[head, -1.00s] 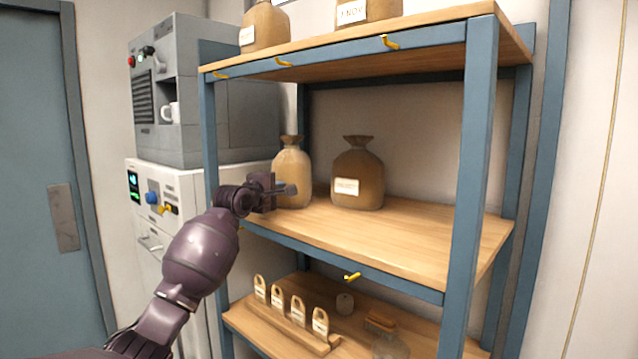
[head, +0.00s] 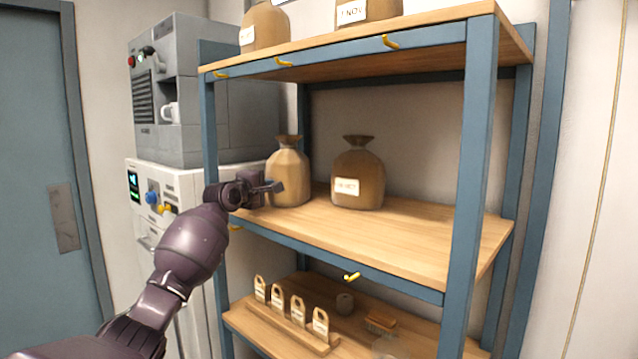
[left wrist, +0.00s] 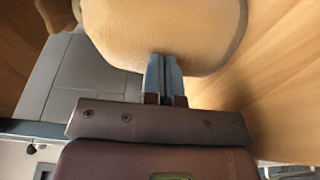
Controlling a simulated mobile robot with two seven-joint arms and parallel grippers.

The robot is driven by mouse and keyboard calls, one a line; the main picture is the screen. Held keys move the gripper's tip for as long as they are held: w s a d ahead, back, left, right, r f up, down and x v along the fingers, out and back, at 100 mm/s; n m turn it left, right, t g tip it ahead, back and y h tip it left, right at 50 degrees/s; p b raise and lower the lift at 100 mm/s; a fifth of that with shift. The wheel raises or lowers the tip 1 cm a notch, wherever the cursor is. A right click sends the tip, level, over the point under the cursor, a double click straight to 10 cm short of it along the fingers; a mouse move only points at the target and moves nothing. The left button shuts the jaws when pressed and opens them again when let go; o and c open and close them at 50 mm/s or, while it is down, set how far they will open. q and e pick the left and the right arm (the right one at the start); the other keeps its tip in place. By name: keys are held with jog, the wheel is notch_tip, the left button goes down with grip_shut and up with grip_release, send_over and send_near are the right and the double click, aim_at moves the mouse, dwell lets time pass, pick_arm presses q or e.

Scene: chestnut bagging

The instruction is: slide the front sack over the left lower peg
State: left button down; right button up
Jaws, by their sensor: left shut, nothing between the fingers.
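On the middle shelf (head: 400,237), a light tan sack (head: 290,178) with a tied neck stands upright at the left. It is the one by my left gripper; I take it as the front sack. My left gripper (head: 274,187) is shut and empty, its tips at the sack's lower left side. In the left wrist view, the shut fingers (left wrist: 163,72) reach the sack's body (left wrist: 170,30); I cannot tell whether they touch. The left lower peg (head: 235,227), yellow, is on the shelf's front edge, just below my wrist. My right gripper is out of view.
A darker labelled sack (head: 358,178) stands to the right. Another lower peg (head: 351,277) is on the same edge, with several yellow pegs above, including this one (head: 388,42). A blue post (head: 472,150) borders the rack. The middle shelf's right part is clear.

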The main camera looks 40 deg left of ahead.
pick_arm(q)
jog(key=shift+s+d, duration=0.15)
jog(key=shift+d, duration=1.6)
jog(key=s+a, duration=0.1)
jog(key=s, duration=1.3)
